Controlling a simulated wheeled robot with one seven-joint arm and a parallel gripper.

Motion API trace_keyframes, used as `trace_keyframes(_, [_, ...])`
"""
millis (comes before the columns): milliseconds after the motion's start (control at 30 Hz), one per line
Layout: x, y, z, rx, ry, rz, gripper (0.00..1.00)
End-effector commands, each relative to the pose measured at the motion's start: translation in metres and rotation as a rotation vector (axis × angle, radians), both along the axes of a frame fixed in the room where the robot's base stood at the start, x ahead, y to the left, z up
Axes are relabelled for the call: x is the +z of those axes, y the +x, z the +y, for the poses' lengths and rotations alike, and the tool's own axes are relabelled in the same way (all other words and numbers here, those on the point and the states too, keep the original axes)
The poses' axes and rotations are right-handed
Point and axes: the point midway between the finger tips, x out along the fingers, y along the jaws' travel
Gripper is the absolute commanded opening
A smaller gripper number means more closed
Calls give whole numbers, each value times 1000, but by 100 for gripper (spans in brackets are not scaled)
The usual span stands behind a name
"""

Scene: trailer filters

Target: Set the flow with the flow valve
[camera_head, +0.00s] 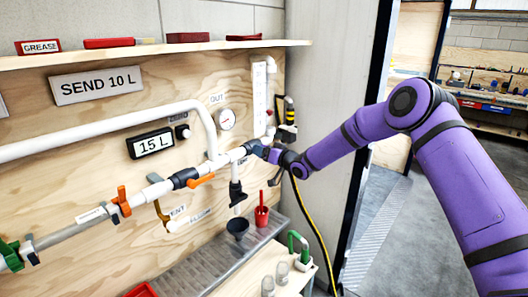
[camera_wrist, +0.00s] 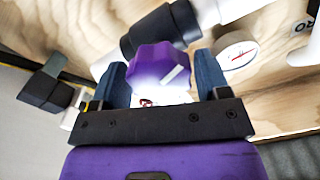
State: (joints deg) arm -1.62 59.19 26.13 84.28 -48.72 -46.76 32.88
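A purple faceted knob with a pale line on it, which I take for the flow valve's, shows in the wrist view (camera_wrist: 155,62). It sits beside a dark pipe collar and white pipe. My gripper (camera_wrist: 161,66) has one blue finger on each side of the knob. Whether the fingers press on it or leave small gaps is unclear. In the head view my gripper (camera_head: 262,151) is at the right end of the pipe run and hides the knob. A display (camera_head: 151,144) reads 15 L. A sign (camera_head: 97,85) reads SEND 10 L.
A round gauge (camera_head: 226,119) marked OUT sits above the pipe. Orange-handled valves (camera_head: 122,201) and a green one (camera_head: 10,255) are further left. A yellow-black hose (camera_head: 312,228) hangs near my wrist.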

Motion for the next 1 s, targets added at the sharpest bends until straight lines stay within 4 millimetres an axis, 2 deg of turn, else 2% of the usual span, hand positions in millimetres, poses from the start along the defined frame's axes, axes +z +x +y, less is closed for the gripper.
trace_keyframes(300, [1,0,0,1,0,-2,82])
trace_keyframes(467, [1,-6,-9,0,0,-1,82])
trace_keyframes(800, [1,-44,-57,-1,0,-1,82])
trace_keyframes(1000, [1,-60,-78,-1,0,0,82])
